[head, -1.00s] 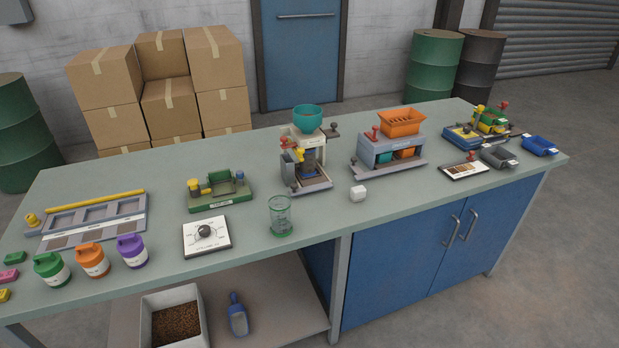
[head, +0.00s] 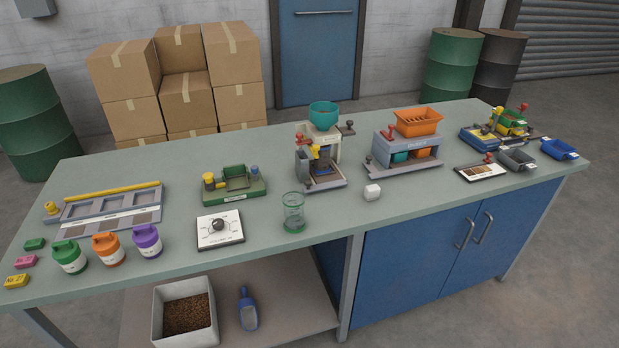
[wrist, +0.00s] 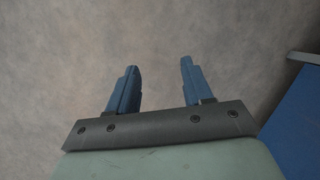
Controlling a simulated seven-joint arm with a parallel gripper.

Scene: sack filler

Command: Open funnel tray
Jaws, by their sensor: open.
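On the bench is a white and grey machine (head: 319,165) with a teal funnel bowl (head: 323,115) on top and red and yellow knobs at its front left. To its right stands a blue-grey unit (head: 402,150) with an orange slotted tray (head: 417,122) on top and a red knob at its left. I cannot tell which of these is the funnel tray. My gripper (wrist: 155,85) shows only in the wrist view. Its two blue fingers are apart with nothing between them, over bare grey floor, and neither machine shows there.
Blue cabinet doors (head: 440,250) lie below.

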